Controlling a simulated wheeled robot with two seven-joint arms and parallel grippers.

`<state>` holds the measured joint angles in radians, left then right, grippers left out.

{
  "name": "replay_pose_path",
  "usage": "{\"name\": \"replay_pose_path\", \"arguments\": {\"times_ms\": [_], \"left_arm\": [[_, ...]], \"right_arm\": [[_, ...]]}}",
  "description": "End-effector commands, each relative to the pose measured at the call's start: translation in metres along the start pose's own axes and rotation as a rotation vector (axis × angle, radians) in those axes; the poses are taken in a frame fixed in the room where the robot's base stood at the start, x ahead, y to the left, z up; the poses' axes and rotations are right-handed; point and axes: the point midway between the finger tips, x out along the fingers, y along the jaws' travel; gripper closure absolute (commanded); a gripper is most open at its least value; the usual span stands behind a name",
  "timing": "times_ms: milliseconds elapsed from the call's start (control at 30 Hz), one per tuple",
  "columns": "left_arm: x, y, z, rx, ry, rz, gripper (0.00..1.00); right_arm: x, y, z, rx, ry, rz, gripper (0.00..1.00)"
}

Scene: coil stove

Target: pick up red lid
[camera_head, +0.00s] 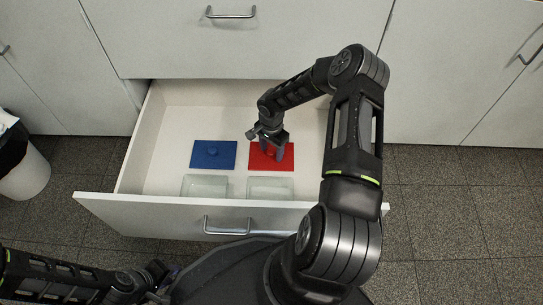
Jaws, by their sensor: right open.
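The red lid (262,164) is a flat rectangle lying in the open drawer (180,98), right of the blue lid (212,155). My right gripper (271,148) reaches down over the red lid with its jaws open, near the knob. The gripper hides part of the lid and most of the knob, and I cannot tell whether the fingers touch it. My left gripper (153,277) is low at the left, in front of the drawer and away from the lids; its jaws are too unclear to read.
Two clear containers (205,186) and (270,187) stand in the drawer along its front, nearer to me than the lids. The drawer front (140,215) and side walls bound the space. A white bin (22,170) with a dark liner stands at the far left.

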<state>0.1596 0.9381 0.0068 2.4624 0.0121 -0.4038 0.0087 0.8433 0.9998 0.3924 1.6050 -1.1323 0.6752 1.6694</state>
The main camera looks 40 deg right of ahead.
Motion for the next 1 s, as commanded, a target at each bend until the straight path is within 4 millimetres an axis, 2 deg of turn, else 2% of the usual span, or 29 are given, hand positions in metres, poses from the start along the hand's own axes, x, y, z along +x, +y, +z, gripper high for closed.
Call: {"name": "replay_pose_path", "arguments": {"times_ms": [233, 900, 1000], "left_arm": [[0.0000, -0.0001, 0.0002, 0.000, -0.001, 0.000, 0.71], [0.0000, -0.0001, 0.0002, 0.000, -0.001, 0.000, 0.71], [0.0000, -0.0001, 0.0003, 0.000, -0.001, 0.000, 0.71]], "right_arm": [[-0.0001, 0.0000, 0.0000, 0.000, 0.000, 0.000, 0.45], [-0.0001, 0.0000, 0.0001, 0.000, 0.000, 0.000, 1.00], [-0.0001, 0.0000, 0.0001, 0.000, 0.000, 0.000, 1.00]]}}
